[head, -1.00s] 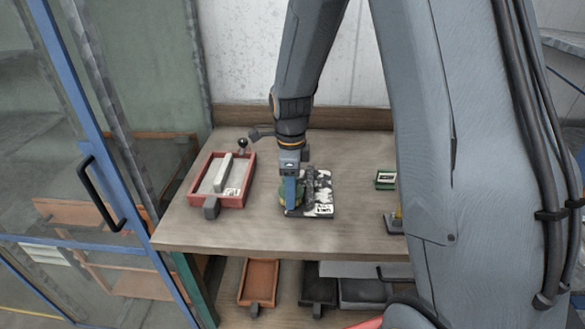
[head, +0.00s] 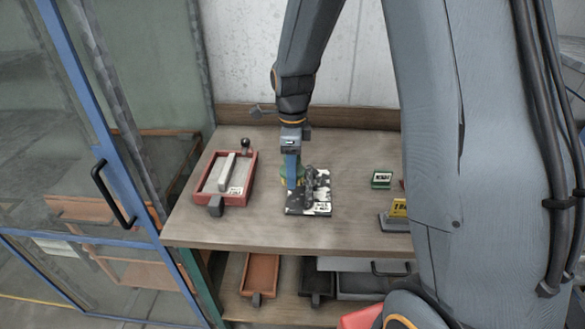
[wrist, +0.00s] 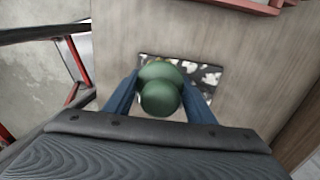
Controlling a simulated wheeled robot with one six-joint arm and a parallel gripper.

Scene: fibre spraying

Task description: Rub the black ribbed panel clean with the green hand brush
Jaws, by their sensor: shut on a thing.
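The black panel (head: 325,187) lies flat on the wooden table, with white patches over much of its face. A dark raised part stands near its middle; its shape is unclear. My gripper (head: 292,184) points down at the panel's left side, shut on the green hand brush (head: 283,173). In the wrist view, the brush's round green top (wrist: 160,92) sits between my blue fingers (wrist: 160,100). It hides part of the panel (wrist: 210,76). The bristles are hidden, so I cannot tell whether they touch the panel.
A red tray (head: 240,200) with a grey block stands to the left. A small green box (head: 381,180) and a yellow-labelled item (head: 398,208) are to the right, near my arm. Several bins (head: 261,274) sit on the shelf below. A blue-framed glass door (head: 85,130) is at the left.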

